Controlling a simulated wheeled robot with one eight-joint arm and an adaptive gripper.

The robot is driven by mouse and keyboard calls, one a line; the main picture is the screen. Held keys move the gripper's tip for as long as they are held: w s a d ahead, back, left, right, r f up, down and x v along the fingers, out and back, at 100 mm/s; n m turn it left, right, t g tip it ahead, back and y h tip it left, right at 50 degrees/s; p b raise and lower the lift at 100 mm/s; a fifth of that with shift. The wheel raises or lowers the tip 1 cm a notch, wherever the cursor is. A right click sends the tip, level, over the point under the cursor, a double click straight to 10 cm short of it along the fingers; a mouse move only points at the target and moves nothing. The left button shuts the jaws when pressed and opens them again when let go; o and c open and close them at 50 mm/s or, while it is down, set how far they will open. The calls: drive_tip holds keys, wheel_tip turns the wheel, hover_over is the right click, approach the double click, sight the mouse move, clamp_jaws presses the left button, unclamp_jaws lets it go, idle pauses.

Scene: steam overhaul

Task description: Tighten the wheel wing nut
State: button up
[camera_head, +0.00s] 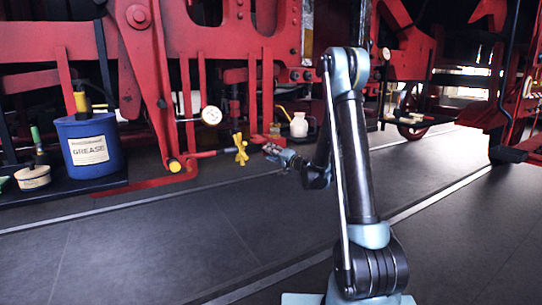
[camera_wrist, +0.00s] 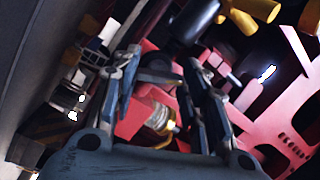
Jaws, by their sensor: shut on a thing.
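A yellow wing nut (camera_head: 240,150) shows in the head view on the red linkage, left of my gripper; I cannot tell whether it is the wheel wing nut. My gripper (camera_head: 268,149) is low in front of the red frame, its fingers pointing left, a small gap from the yellow wing nut in the picture. In the wrist view my gripper (camera_wrist: 161,60) has its two fingers on either side of a dark grey rounded piece (camera_wrist: 160,76) and is shut on it. What this piece belongs to is unclear. Its far side is hidden.
A blue grease bucket (camera_head: 90,145) and a round tin (camera_head: 33,177) stand on a dark tray at the left. A round gauge (camera_head: 211,115) and a white bottle (camera_head: 299,125) are near the red frame (camera_head: 150,85). The floor in front is clear.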

drive_tip(key=m+t, duration=0.1)
drive_tip(key=m, duration=0.4)
drive_tip(key=shift+d+f, duration=0.1)
drive_tip(key=shift+m, duration=0.4)
drive_tip(key=o, duration=1.1)
drive_tip(key=shift+v, duration=3.75)
drive_tip(key=shift+f, duration=0.1)
